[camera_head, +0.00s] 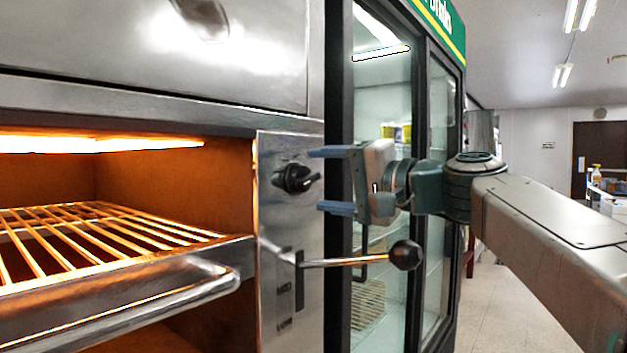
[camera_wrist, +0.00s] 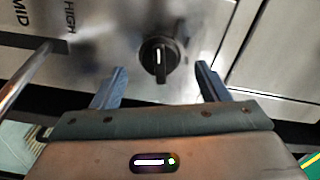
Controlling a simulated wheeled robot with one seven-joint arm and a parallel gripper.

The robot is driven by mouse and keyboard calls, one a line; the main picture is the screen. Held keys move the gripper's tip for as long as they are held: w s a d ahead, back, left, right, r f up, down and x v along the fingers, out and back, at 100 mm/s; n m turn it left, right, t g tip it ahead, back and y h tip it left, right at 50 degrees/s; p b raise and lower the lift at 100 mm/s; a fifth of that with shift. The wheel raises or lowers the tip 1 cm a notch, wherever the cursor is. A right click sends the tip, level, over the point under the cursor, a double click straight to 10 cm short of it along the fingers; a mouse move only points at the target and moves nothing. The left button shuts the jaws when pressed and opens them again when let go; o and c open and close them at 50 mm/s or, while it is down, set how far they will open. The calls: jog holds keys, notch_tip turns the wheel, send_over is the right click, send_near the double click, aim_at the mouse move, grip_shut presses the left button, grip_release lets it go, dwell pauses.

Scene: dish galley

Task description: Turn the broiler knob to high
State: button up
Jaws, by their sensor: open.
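The broiler knob (camera_head: 297,178) is a round black dial on the steel panel to the right of the glowing broiler opening. In the wrist view the knob (camera_wrist: 159,57) has a raised grip with a white mark. My gripper (camera_head: 333,180) is open, its blue fingers pointing at the panel, one above and one below the knob's height. In the wrist view the gripper (camera_wrist: 159,86) has a finger on each side of the knob, with gaps between. The fingertips look short of the knob, and I see no contact.
A lever with a black ball end (camera_head: 406,255) sticks out below the knob, beside a slot. In the wrist view, labels MID and HIGH (camera_wrist: 69,15) stand near the lever's slot. The broiler rack (camera_head: 95,240) is at left; a glass-door fridge (camera_head: 437,130) stands behind my arm.

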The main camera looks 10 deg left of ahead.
jog(key=v, duration=1)
jog(key=shift+s+d, duration=0.15)
jog(key=shift+d, duration=0.15)
